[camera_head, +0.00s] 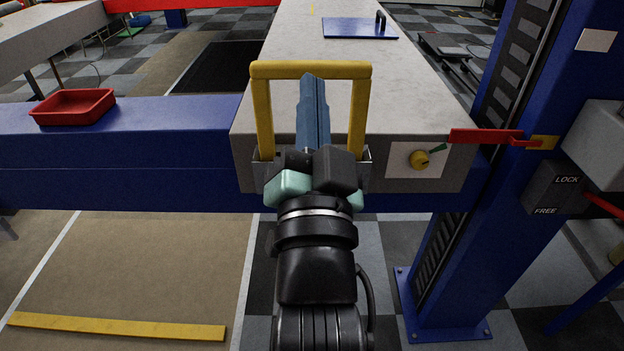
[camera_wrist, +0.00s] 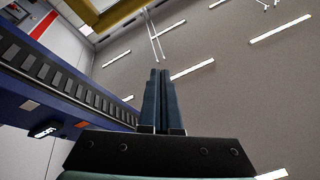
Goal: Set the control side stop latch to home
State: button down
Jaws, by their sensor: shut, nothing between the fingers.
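I cannot tell for sure which part is the stop latch. A yellow U-shaped bar (camera_head: 312,69) stands upright in brackets at the end of the grey runway. Right of it, a yellow knob (camera_head: 420,159) with a green pointer sits on a white plate; the pointer tilts up and right. A red lever (camera_head: 486,136) lies nearly level across the blue post, by a yellow plate (camera_head: 543,142). My gripper (camera_head: 313,78) is shut and empty, its blue fingers pointing up within the yellow bar's outline. It also shows in the wrist view (camera_wrist: 158,73), pointing at the ceiling.
A grey box marked LOCK and FREE (camera_head: 553,188) with a red handle (camera_head: 605,206) is on the blue post (camera_head: 465,260) at right. A red tray (camera_head: 74,106) sits on the blue crossbeam (camera_head: 120,150). A blue plate (camera_head: 355,28) lies farther along the runway (camera_head: 420,95).

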jog(key=s+f+m+g+p, duration=0.4)
jog(key=s+f+m+p, duration=0.1)
jog(key=f+p, duration=0.4)
jog(key=s+f+m+g+p, duration=0.3)
jog(key=s+f+m+p, duration=0.2)
jog(key=f+p, duration=0.5)
jog(key=shift+m+g, duration=0.4)
jog(key=shift+m, duration=0.5)
jog(key=shift+w, duration=0.1)
jog(key=r+x, duration=0.1)
jog(key=x, duration=1.2)
jog(key=shift+w, duration=0.55)
jog(key=shift+d+f, duration=0.1)
jog(key=w+b, duration=0.2)
jog(key=w, duration=0.2)
jog(key=shift+w+f, duration=0.1)
jog(key=shift+w, duration=0.1)
jog(key=shift+r, duration=0.3)
